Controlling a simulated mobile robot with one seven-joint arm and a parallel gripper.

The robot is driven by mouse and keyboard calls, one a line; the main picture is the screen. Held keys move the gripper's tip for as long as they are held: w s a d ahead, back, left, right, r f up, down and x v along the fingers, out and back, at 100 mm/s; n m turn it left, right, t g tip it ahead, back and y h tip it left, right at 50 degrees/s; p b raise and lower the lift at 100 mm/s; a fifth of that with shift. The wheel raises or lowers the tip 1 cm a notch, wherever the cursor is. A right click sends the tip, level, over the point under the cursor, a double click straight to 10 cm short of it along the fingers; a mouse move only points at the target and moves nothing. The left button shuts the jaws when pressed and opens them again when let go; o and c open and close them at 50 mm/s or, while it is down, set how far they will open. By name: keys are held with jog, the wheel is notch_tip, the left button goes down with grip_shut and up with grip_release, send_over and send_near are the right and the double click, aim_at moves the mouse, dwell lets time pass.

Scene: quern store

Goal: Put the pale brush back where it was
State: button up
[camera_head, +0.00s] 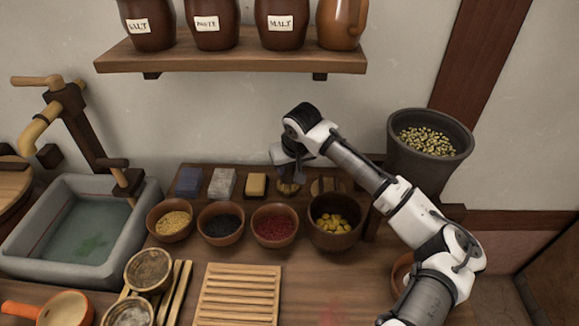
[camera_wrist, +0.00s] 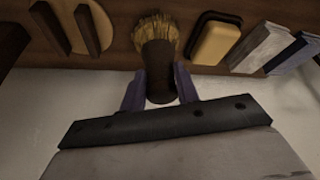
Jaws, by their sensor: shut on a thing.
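The pale brush (camera_wrist: 158,35) has tan bristles and a dark handle. In the wrist view its handle (camera_wrist: 161,84) is between the two fingers of my gripper (camera_wrist: 160,92), and the bristles point away from it. In the head view my gripper (camera_head: 289,172) is at the back of the counter, with the brush (camera_head: 288,187) below it, partly hidden. The brush is in line with the back row, between the yellow block (camera_head: 256,186) and a round wooden piece with dark bars (camera_head: 328,186). I cannot tell whether the bristles touch the surface.
A grey block (camera_head: 222,184) and a blue block (camera_head: 188,182) continue the row leftward. Several bowls stand just in front, including one with yellow pieces (camera_head: 333,222). A grey bucket of pellets (camera_head: 430,145) is to the right. A shelf with jars (camera_head: 235,58) hangs above.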

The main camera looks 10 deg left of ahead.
jog(key=shift+f, duration=0.25)
jog(key=o, duration=0.9)
jog(key=shift+r, duration=0.15)
jog(key=b+v, duration=0.1)
jog(key=v, duration=0.6)
jog(key=shift+r, duration=0.35)
